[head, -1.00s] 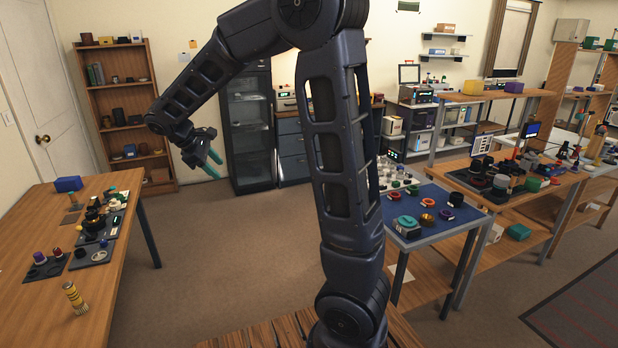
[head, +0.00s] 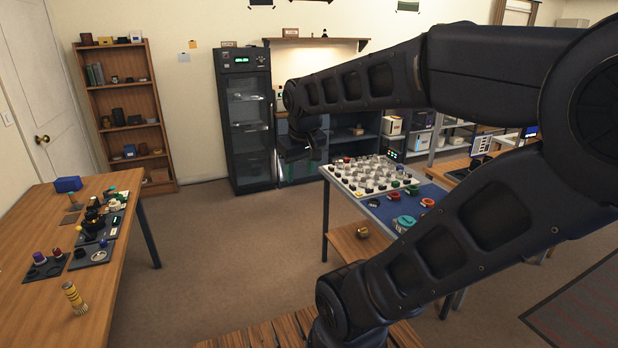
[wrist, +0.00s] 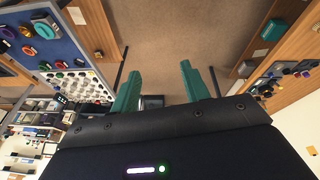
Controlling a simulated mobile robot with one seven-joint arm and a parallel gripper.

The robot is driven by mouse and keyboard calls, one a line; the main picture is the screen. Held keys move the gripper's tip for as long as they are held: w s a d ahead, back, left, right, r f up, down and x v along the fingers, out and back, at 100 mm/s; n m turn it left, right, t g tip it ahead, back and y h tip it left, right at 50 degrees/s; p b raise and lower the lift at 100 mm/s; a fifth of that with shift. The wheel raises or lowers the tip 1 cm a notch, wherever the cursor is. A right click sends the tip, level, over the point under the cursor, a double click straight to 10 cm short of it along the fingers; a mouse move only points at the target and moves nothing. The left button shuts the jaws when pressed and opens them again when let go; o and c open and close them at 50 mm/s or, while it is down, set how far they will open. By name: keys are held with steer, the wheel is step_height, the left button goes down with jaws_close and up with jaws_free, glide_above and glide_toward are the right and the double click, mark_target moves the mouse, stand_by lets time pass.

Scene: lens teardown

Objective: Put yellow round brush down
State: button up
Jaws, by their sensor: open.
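A yellow round brush with dark bands (head: 74,297) stands on the near part of the left wooden table (head: 40,315) in the head view, slightly tilted in the picture. I cannot make it out in the wrist view. My gripper has two teal fingers that are spread apart with nothing between them in the wrist view (wrist: 158,76). Bare floor shows between and beyond them. In the head view the wrist end of my arm hangs over the open floor before the dark cabinet, well away from the brush, and its fingers are hard to see there.
Dark mats (head: 98,256) with small parts and a blue box (head: 68,184) lie on the left table. A blue-topped table (head: 377,208) with a white tray of parts (head: 350,184) stands at the right, partly behind my arm. The floor (head: 220,250) between the tables is clear.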

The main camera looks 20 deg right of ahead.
steer(key=shift+s+d+f+m+t, duration=0.15)
steer(key=shift+s+m, duration=0.2)
steer(key=shift+s, duration=0.25)
steer(key=shift+s+d+f+m+t, duration=0.2)
steer(key=shift+s+m, duration=0.1)
steer(key=shift+s, duration=0.25)
steer(key=shift+s+d+f+m+t, duration=0.15)
steer(key=shift+s+m, duration=0.2)
steer(key=shift+s, duration=0.25)
